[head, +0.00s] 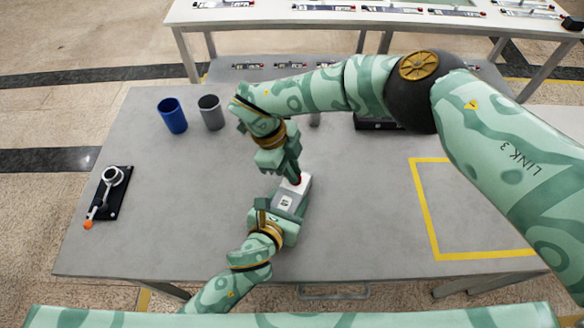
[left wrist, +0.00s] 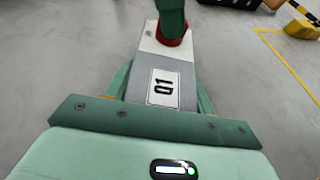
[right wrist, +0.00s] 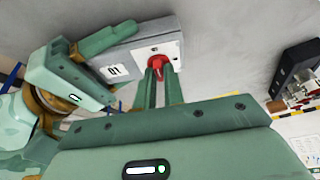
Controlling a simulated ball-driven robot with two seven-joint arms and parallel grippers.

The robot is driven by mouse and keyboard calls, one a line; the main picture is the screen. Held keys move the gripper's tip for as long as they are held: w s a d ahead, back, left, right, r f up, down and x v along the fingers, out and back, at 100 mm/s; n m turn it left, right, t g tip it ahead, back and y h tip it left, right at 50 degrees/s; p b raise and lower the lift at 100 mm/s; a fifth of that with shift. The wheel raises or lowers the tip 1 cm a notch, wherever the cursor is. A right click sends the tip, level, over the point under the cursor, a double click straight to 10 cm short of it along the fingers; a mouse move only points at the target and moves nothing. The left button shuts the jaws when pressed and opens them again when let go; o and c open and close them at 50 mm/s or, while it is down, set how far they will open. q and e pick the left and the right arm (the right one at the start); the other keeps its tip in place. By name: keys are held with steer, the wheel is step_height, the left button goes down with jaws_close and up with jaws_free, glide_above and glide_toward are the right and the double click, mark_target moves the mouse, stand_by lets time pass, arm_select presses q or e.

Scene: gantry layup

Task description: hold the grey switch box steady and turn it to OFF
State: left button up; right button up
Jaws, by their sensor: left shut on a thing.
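My left gripper (head: 285,206) is shut on the box from the near side, one finger along each side in the left wrist view. A red knob (right wrist: 160,64) sits on the pale end. My right gripper (head: 296,176) reaches down from above, its fingertips at the knob. In the right wrist view its two fingers stand close together and partly cover the knob. I cannot tell whether they grip it, or which position the knob points to.
A blue cup (head: 172,115) and a grey cup (head: 211,112) stand at the back left. A black plate with a crank (head: 110,190) is at the far left. A yellow outline (head: 432,222) marks empty table at the right. A dark box (head: 376,124) is behind it.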

steer(key=o, duration=0.4)
steer(key=v, duration=1.2)
arm_select(q)
steer(key=o, duration=1.2)
arm_select(e)
steer(key=shift+d, duration=0.1)
arm_select(q)
steer(key=shift+o, duration=0.2)
